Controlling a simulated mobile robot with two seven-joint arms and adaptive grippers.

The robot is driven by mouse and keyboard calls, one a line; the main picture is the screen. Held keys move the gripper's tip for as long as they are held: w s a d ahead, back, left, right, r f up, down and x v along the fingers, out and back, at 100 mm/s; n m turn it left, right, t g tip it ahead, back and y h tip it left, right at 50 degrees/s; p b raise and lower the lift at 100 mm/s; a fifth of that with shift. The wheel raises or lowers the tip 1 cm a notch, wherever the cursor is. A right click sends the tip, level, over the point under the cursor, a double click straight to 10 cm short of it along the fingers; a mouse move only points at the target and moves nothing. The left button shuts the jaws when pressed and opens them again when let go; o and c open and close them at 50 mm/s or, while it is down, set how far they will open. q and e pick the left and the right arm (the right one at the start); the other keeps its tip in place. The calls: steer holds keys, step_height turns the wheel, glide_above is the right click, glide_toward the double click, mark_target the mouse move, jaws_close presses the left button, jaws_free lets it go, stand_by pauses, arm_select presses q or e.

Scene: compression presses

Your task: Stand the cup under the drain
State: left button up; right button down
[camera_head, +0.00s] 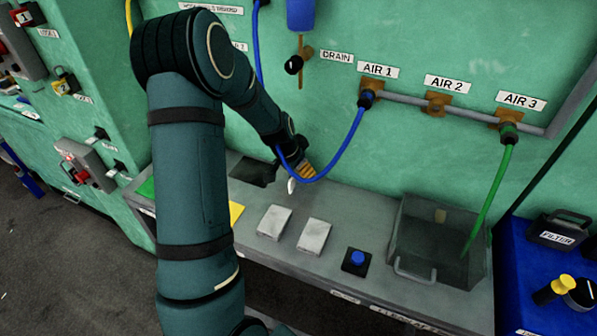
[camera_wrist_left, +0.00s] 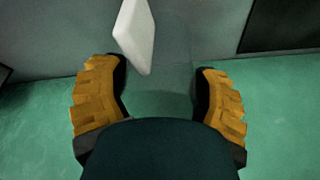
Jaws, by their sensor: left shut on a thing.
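The drain's brass tube (camera_head: 301,82) hangs on the green wall below a blue bowl (camera_head: 301,14), with a black knob beside it and a DRAIN label (camera_head: 337,57) to its right. My left gripper (camera_head: 306,172) is below the drain in the head view, low over the grey bench. In the wrist view its orange fingers (camera_wrist_left: 158,100) are apart, shut on a faint see-through cup (camera_wrist_left: 160,84). A white piece (camera_wrist_left: 135,38) shows at the cup, also in the head view (camera_head: 292,186). The cup's outline is hard to see. My right gripper is out of view.
A blue hose (camera_head: 345,150) loops from AIR 1 close by my left gripper. Two pale blocks (camera_head: 274,222) and a blue button (camera_head: 357,258) are on the bench (camera_head: 375,205). A see-through bin (camera_head: 398,245) stands right, with a green hose (camera_head: 492,195) reaching it.

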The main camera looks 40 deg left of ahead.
arm_select(q)
steer(key=shift+f, duration=0.1)
steer(key=o, duration=1)
steer(key=shift+r, duration=0.2)
steer(key=p+v, duration=0.2)
steer(key=v, duration=1)
steer(key=shift+p, duration=0.35)
